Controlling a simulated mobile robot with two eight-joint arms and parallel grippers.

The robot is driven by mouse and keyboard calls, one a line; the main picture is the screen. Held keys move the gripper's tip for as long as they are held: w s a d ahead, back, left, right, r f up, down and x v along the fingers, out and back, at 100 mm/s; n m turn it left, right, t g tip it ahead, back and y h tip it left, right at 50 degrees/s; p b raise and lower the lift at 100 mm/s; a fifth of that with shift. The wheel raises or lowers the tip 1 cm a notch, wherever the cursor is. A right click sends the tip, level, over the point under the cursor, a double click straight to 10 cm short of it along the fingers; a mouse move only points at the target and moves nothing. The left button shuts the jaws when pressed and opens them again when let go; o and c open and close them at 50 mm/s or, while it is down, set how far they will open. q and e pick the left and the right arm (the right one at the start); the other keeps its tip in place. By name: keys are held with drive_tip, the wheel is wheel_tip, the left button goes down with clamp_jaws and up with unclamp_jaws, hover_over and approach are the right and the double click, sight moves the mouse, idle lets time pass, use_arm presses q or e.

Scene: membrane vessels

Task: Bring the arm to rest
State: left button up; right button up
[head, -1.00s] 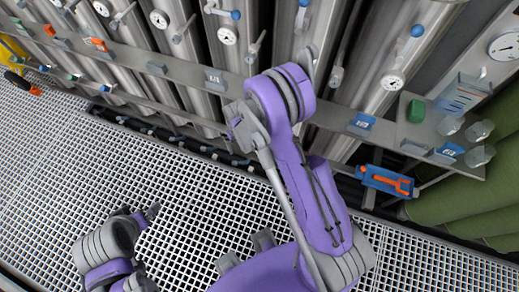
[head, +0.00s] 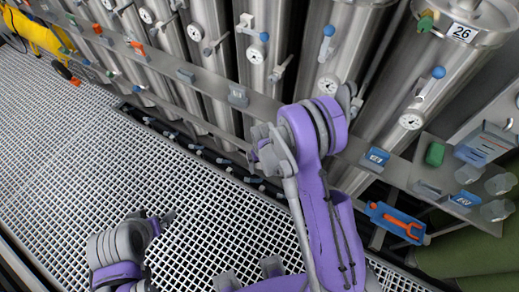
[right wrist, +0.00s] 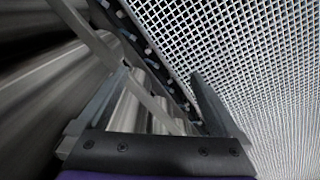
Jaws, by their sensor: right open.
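My right arm (head: 325,190) is bent in the middle of the head view, in front of the ledge and the steel vessels. My right gripper (right wrist: 158,77) shows in the right wrist view, with its two fingers wide apart and nothing between them. It points toward the ledge, vessels and floor grating. My left gripper (head: 162,219) is at the lower left of the head view, above the grating. Its fingers are too small and edge-on to tell their opening.
Steel vessels (head: 285,35) with gauges and blue-tipped valves stand along the back. A narrow ledge (head: 205,88) runs before them, with a green block (head: 434,154) and clear cups (head: 500,184). A blue holder with an orange tool (head: 398,223) hangs below. Grating (head: 75,150) is clear at left.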

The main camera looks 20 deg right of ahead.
drive_tip(key=shift+r, duration=0.1)
drive_tip(key=s+r+t, duration=0.2)
drive_tip(key=s+r, duration=0.3)
drive_tip(key=r, duration=0.6)
drive_tip(key=s+r+t, duration=0.2)
drive_tip(key=s+r, duration=0.3)
drive_tip(key=r, duration=0.7)
drive_tip(key=s+r+t, duration=0.1)
drive_tip(key=s+r, duration=0.2)
drive_tip(key=s, duration=0.4)
drive_tip(key=shift+s, duration=0.1)
